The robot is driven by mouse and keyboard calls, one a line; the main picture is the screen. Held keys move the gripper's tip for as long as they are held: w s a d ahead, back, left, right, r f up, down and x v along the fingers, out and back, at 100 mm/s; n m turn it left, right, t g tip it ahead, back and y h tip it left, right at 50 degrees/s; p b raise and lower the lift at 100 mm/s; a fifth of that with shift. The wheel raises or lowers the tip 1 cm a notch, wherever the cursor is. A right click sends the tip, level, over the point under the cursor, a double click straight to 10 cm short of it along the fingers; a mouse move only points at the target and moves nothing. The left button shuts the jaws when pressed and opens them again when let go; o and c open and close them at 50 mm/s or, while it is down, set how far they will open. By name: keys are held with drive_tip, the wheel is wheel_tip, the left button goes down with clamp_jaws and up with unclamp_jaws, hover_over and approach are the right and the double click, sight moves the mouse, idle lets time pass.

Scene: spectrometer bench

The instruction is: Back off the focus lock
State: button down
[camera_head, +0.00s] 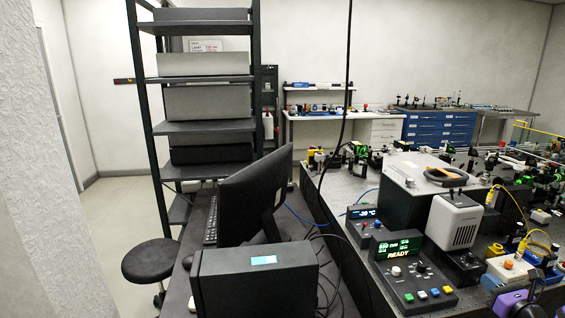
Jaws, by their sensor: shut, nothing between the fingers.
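I cannot pick out a focus lock for certain in this view. A dark optical bench (340,190) on the right carries the instruments. On it a control box (412,283) has a lit green screen reading READY, a pale knob and several coloured buttons. Behind it a smaller box (366,225) shows a temperature readout.
A monitor (250,195) and a black box (255,278) stand on a dark desk left of the bench. A round stool (155,260) and tall shelf rack (205,127) are further left. Open floor (115,215) lies beside the stool. Cables hang and run between desk and bench.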

drive_tip(key=shift+w+a+r, duration=0.1)
drive_tip(key=shift+w+a, duration=0.15)
drive_tip(key=shift+a, duration=0.2)
drive_tip(key=shift+w+a+r, duration=0.1)
drive_tip(key=shift+w+a, duration=0.1)
drive_tip(key=shift+a, duration=0.25)
drive_tip(key=shift+a+f, duration=0.2)
drive_tip(key=shift+a, duration=0.05)
drive_tip(key=shift+a+y, duration=0.1)
drive_tip(key=shift+y, duration=0.2)
drive_tip(key=shift+r, duration=0.4)
drive_tip(key=shift+s, duration=0.85)
drive_tip(key=shift+s+d, duration=0.25)
drive_tip(key=shift+s, duration=0.85)
drive_tip(key=shift+s+d, duration=0.25)
drive_tip(key=shift+s, duration=0.8)
drive_tip(key=shift+d, duration=0.1)
